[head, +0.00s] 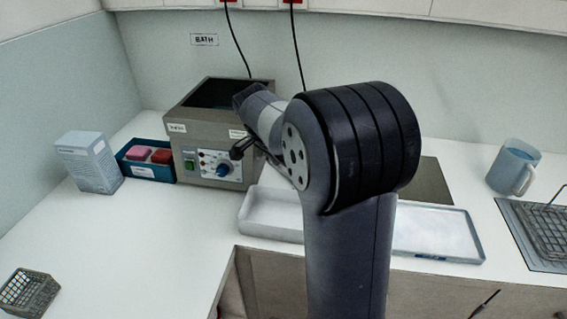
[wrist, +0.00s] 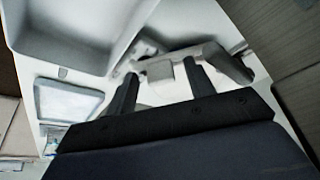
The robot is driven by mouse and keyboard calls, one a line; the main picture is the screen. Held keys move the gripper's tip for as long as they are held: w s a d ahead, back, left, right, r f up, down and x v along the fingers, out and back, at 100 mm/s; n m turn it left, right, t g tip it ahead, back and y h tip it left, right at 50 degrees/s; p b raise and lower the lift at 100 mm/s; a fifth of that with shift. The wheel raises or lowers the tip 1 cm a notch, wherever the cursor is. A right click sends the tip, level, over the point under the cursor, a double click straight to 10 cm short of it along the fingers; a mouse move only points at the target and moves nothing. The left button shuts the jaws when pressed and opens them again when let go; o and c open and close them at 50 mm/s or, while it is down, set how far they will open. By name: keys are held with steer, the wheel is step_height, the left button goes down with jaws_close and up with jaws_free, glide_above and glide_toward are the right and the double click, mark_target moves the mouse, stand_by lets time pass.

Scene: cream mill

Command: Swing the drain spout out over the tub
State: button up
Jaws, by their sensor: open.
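The grey bath unit (head: 200,120) stands at the back, with a green switch and a blue knob on its front. A shallow white tub (head: 268,229) sits in front of it, partly hidden by my arm. My gripper (head: 247,149) is low by the unit's front right corner, mostly hidden by my arm. In the wrist view my gripper (wrist: 160,69) is open, a pale grey block showing between its fingers. I cannot tell whether they touch it. A dark rod beside the right finger may be part of the drain spout. The tub (wrist: 75,68) fills the upper left there.
A tray with white contents (head: 438,234) lies right of my arm. A mug (head: 514,167) and a wire basket on a dark mat stand farther right. A carton (head: 88,162) and a blue bin (head: 149,169) are left of the bath. The front left counter is mostly clear, with a small basket (head: 29,291).

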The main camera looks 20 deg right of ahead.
steer(key=v, duration=1)
steer(key=shift+a+r, duration=0.15)
steer(key=shift+r, duration=0.25)
steer(key=shift+c, duration=0.2)
